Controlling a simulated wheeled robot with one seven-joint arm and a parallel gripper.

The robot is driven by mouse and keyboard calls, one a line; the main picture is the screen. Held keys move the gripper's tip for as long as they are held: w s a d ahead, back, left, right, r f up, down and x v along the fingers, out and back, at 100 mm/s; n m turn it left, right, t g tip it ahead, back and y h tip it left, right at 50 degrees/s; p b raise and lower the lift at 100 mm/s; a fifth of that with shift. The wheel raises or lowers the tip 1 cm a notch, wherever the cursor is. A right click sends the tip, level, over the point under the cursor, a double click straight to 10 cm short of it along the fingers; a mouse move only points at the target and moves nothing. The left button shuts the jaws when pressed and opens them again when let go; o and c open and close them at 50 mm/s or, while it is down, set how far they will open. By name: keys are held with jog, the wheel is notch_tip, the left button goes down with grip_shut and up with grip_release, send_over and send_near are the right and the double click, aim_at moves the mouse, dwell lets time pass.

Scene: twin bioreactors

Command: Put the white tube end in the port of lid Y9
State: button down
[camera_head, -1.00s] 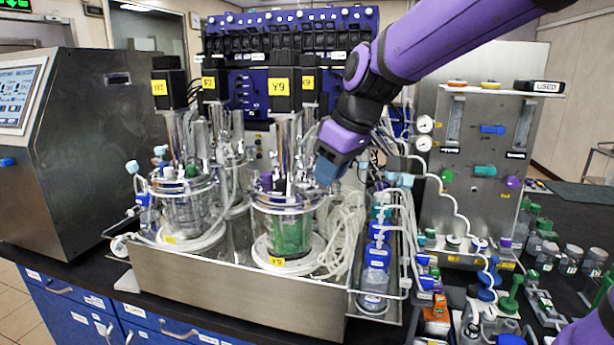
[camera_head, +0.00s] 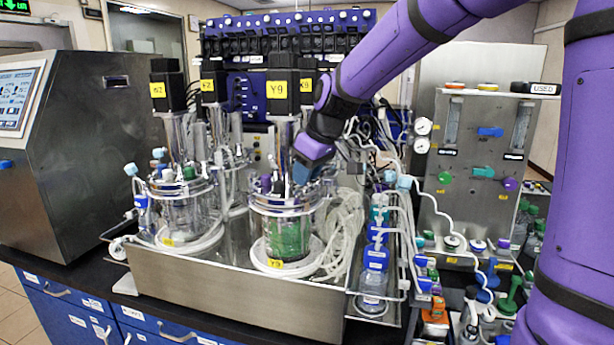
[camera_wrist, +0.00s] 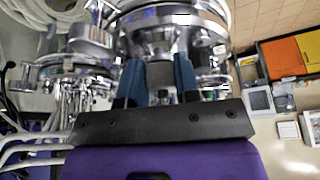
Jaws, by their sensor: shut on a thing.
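The Y9 vessel stands in the steel tray, with a yellow Y9 label on its motor (camera_head: 277,89) and another at its base. Its metal lid (camera_head: 272,200) carries several fittings, and I cannot make out which is the open port. My gripper (camera_head: 302,172) is low over the right side of this lid, its blue fingers pointing down-left. In the wrist view my gripper (camera_wrist: 160,72) has its two blue fingers in front of the shiny lid metalwork. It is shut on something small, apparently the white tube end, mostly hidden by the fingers.
A second vessel (camera_head: 187,205) stands to the left, with tall motors above both. Coiled white tubing (camera_head: 347,215) hangs right of Y9. Blue-capped bottles (camera_head: 375,262) and a steel gas panel (camera_head: 465,200) are further right. The steel tray wall (camera_head: 230,300) runs along the front.

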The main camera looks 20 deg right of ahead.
jog(key=shift+s+f, duration=0.2)
jog(key=shift+f, duration=0.3)
jog(key=c, duration=1.2)
grip_release()
jog(key=shift+o, duration=0.4)
jog(key=shift+w+f, duration=0.1)
jog(key=shift+r, duration=0.3)
jog(key=v, duration=1.2)
jog(key=s+d+f+m+h, duration=0.1)
jog(key=s+d+f+m, duration=0.1)
jog(key=s, duration=1)
jog(key=s+d+f+m+t+h, duration=0.1)
jog(key=s+f+m, duration=0.3)
jog(key=s, duration=0.9)
jog(key=shift+d+f+m+h, duration=0.3)
jog(key=shift+d+f+m, duration=0.1)
jog(key=shift+d+f, duration=0.25)
